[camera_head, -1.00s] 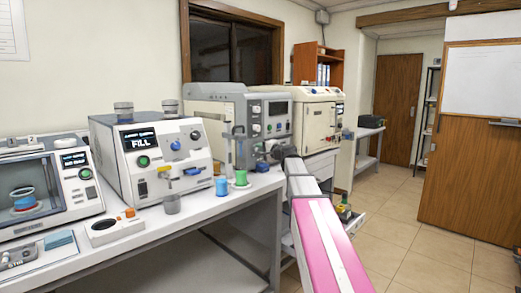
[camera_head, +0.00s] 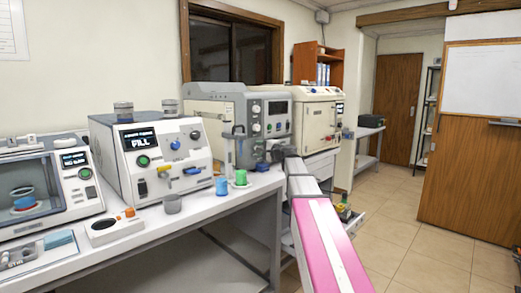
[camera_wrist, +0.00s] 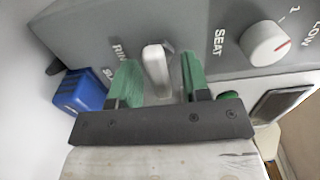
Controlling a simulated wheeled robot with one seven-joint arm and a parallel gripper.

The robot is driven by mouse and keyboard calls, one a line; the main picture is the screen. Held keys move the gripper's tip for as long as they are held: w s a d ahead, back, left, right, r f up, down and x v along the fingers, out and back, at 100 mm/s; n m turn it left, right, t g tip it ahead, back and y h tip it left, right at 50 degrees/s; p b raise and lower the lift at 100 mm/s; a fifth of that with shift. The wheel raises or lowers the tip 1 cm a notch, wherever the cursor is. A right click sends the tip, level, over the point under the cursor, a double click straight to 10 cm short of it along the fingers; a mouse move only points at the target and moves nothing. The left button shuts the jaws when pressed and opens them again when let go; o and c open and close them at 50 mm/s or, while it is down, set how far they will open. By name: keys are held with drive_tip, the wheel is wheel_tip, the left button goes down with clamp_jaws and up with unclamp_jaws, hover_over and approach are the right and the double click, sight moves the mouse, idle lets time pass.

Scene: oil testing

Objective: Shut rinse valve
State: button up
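In the wrist view a pale grey lever (camera_wrist: 156,66) stands out from a grey machine face, next to a partly hidden label starting "RIN". My gripper (camera_wrist: 160,75) has its green-padded fingers on either side of this lever. The fingers are apart, with a visible gap on the right side; the left finger is close to the lever, and I cannot tell whether it touches. In the head view the grey machine (camera_head: 229,103) stands on the bench, and my arm reaches its lower front. My fingers and the lever cannot be made out there.
A blue block (camera_wrist: 79,91) sits left of my fingers, close to them. A white knob (camera_wrist: 265,43) marked "SEAT" is at the right. In the head view a blue cup (camera_head: 221,186) and a green cup (camera_head: 240,178) stand on the bench; a cream machine (camera_head: 318,118) is beyond.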

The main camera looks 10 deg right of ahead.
drive_tip(key=v, duration=1)
drive_tip(key=shift+s+d, duration=0.2)
drive_tip(key=shift+s, duration=0.15)
